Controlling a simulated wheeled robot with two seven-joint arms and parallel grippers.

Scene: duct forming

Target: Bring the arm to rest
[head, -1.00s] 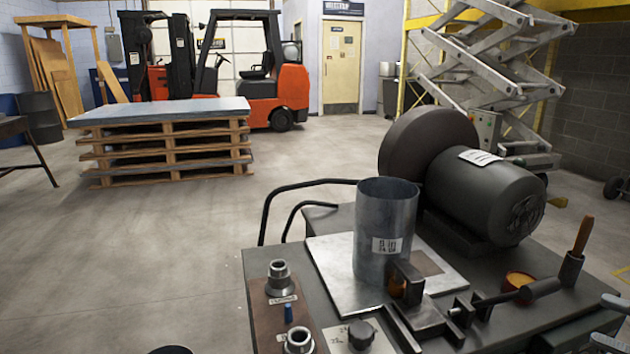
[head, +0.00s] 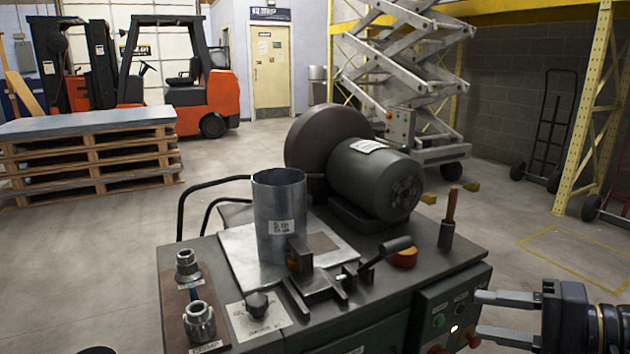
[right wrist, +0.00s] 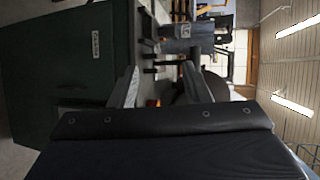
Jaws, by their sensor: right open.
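My right gripper (head: 482,316) is at the lower right of the head view, beside the front right of the machine bench. Its two fingers are spread with nothing between them. In the right wrist view the fingers (right wrist: 158,80) also stand apart and empty. A grey metal duct cylinder (head: 279,215) with a white label stands upright on a light plate on the bench, apart from the gripper. It seems to show in the right wrist view (right wrist: 188,34), too dim for detail. My left gripper is not in view.
The bench (head: 385,285) carries a dark motor (head: 375,180), a clamp with a lever (head: 385,252) and threaded fittings (head: 199,320). Its front has buttons (head: 438,320) close to the right gripper. Stacked pallets (head: 90,160) stand at the left. Floor (head: 510,230) right of the bench is clear.

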